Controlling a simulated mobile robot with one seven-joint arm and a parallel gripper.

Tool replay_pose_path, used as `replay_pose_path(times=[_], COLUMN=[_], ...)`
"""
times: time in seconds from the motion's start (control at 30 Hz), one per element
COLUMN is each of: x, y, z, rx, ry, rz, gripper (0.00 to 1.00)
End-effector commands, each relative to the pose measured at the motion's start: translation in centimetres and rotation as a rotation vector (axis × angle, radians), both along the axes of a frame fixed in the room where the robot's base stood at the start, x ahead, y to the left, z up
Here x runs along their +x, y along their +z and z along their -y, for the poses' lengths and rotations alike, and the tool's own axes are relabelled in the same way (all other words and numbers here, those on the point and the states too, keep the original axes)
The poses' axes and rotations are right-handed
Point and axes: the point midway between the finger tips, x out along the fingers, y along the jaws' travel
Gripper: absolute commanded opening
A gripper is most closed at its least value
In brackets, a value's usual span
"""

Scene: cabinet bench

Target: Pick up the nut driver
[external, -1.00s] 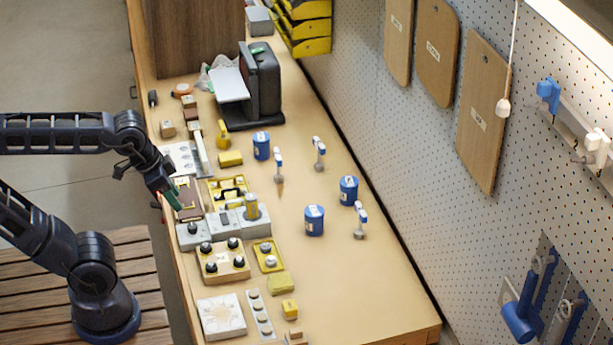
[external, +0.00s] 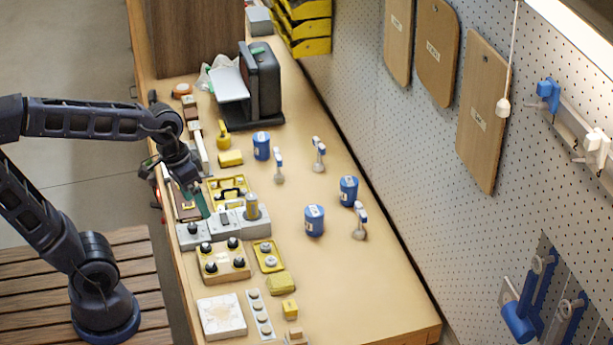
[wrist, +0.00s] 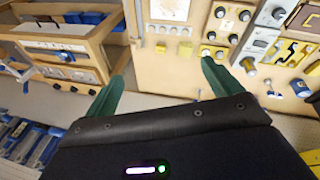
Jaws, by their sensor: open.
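I cannot tell for certain which piece is the nut driver. Small tools with upright blue-and-white handles stand on the bench, one (external: 278,165) near the middle, another (external: 319,154) farther back and a third (external: 360,220) to the right. My gripper (external: 200,203) has green fingers and is over the left edge of the bench, by the grey blocks and the yellow case. In the wrist view my gripper (wrist: 163,70) is open, its fingers wide apart with nothing between them.
Blue labelled cans (external: 314,220) stand among the tools. A yellow case (external: 228,189), a grey block unit (external: 222,228) and a knob box (external: 223,262) crowd the left side. A black machine (external: 262,85) stands at the back. The front right of the bench (external: 375,295) is clear.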

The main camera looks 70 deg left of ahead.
Motion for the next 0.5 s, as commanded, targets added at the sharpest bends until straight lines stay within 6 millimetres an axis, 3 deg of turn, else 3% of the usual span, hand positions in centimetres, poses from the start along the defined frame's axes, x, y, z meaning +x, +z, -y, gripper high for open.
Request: replay_pose_path(times=[0.27, 0.5], x=[5.3, 10.0], y=[-1.9, -3.7], z=[-0.9, -2.9], rx=[-0.234, -0.449], ry=[0.215, 0.407], rz=[-0.132, -0.218], gripper=[0.91, 0.91])
